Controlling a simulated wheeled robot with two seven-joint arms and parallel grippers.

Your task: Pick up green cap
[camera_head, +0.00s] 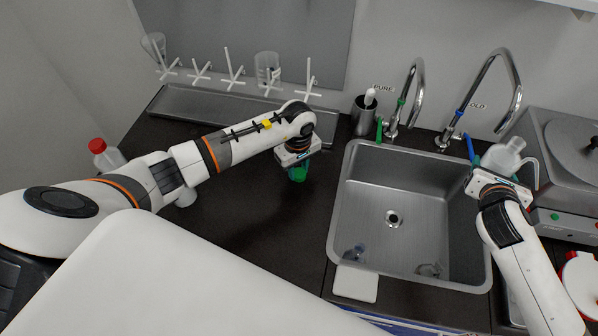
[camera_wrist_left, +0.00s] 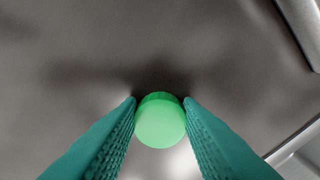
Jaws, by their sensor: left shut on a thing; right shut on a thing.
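The green cap (camera_wrist_left: 160,122) is between the two teal fingers of my left gripper (camera_wrist_left: 160,102), touched on both sides, with the dark counter behind it. In the head view my left gripper (camera_head: 298,174) points down over the counter, left of the sink; its green fingers show, but the cap cannot be told apart from them there. My right gripper (camera_head: 494,172) is at the sink's right edge, shut on a whitish plastic bottle (camera_head: 503,155).
The steel sink (camera_head: 395,205) holds small clear items near its front. A red-capped bottle (camera_head: 104,155) stands at the left. A drying rack (camera_head: 233,72) with glassware is on the back wall. Two taps (camera_head: 411,90) rise behind the sink. A grey appliance (camera_head: 565,165) is at right.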

